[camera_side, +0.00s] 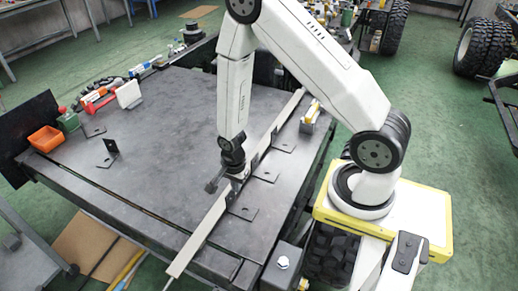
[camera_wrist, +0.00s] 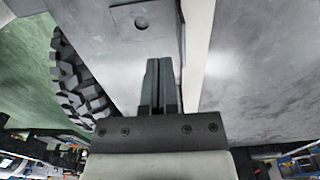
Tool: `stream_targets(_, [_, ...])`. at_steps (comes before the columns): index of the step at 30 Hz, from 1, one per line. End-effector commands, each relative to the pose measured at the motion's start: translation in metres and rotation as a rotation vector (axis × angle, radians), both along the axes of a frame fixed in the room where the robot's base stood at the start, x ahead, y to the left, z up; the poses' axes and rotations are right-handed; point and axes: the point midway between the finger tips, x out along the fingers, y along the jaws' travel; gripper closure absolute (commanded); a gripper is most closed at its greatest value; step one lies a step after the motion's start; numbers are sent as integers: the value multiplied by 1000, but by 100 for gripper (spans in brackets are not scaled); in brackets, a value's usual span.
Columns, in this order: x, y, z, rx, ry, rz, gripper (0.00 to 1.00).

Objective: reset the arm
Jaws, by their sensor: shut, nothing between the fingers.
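My gripper (camera_side: 237,174) is low over the dark metal table (camera_side: 175,130), close beside the long pale rail (camera_side: 210,222). In the wrist view its two dark fingers (camera_wrist: 157,66) are together with nothing between them. They point at a dark plate with a hole (camera_wrist: 142,22), and the pale rail (camera_wrist: 197,45) runs just to their right. Whether the fingertips touch the plate or rail cannot be told. Angled brackets stand along the rail, one of them near my gripper (camera_side: 242,212).
Two loose black brackets (camera_side: 108,152) lie on the left of the table. An orange bin (camera_side: 46,138), a green item and red-handled tools line the far left edge. A small yellow-topped object (camera_side: 311,115) stands at the right edge. The table's middle left is clear.

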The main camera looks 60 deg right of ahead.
Motion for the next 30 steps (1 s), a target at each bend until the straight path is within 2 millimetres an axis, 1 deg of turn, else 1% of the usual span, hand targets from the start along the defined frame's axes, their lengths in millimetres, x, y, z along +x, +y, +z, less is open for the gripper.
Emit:
stream_targets(6, [-1, 0, 7, 0, 1, 0, 100])
stream_targets(20, [-1, 0, 11, 0, -3, 16, 100])
stream_targets(23, [0, 1, 17, -1, -10, 57, 100])
stream_targets(26, [2, 3, 29, -4, -22, 131, 100])
stream_targets(30, [3, 7, 53, -12, -47, 291, 100])
